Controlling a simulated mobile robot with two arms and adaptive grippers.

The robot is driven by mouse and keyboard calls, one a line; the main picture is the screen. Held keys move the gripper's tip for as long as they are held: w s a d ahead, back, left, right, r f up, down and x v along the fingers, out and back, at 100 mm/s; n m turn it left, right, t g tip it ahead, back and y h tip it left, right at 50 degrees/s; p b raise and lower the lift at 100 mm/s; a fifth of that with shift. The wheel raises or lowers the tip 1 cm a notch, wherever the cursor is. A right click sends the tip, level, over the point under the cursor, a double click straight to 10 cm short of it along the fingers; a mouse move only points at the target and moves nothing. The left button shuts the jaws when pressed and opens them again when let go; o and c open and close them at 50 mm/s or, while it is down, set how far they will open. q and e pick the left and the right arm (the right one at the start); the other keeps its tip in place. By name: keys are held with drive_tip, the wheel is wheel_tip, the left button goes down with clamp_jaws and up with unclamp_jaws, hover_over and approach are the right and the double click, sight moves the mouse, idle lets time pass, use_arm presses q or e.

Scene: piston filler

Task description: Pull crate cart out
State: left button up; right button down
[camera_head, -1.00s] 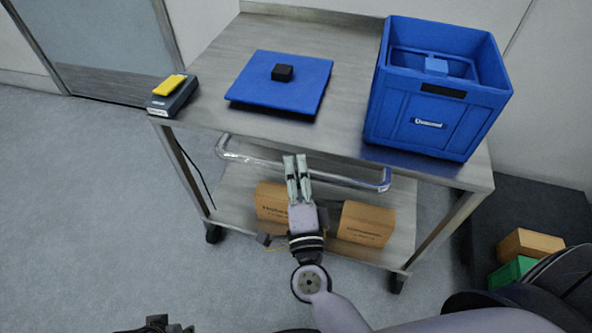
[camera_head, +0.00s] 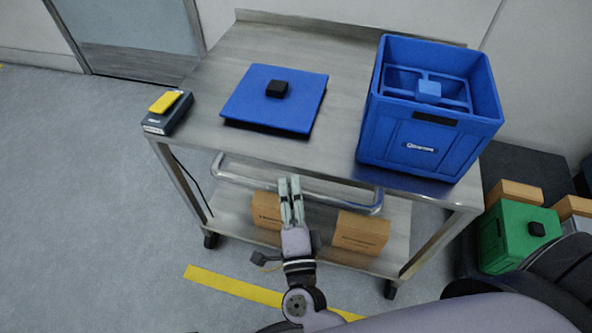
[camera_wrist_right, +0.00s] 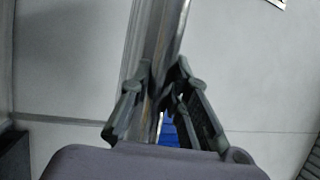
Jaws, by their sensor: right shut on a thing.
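The crate cart (camera_head: 340,150) is a steel trolley on castors with an upper and a lower shelf. A bent metal push handle (camera_head: 330,197) runs along its near side. My right gripper (camera_head: 289,183) is at the middle of this handle, with its fingers closed on the bar. In the right wrist view the bar (camera_wrist_right: 160,45) passes between the two fingers (camera_wrist_right: 165,95). A blue crate (camera_head: 425,120) with a light blue block inside stands on the right of the upper shelf. My left gripper is not in view.
A blue lid (camera_head: 255,105) with a black knob and a dark device (camera_head: 160,118) with a yellow top lie on the upper shelf. Cardboard boxes (camera_head: 361,232) sit below. A green crate (camera_head: 515,238) is at right. A yellow floor line (camera_head: 235,285) crosses open floor.

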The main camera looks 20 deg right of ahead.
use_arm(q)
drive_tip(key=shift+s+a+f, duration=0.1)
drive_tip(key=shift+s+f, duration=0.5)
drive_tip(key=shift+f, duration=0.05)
use_arm(e)
drive_tip(key=s+a, duration=0.5)
drive_tip(key=s, duration=0.2)
drive_tip(key=shift+s, duration=0.3)
drive_tip(key=shift+f, duration=0.1)
drive_tip(key=c, duration=1.5)
unclamp_jaws()
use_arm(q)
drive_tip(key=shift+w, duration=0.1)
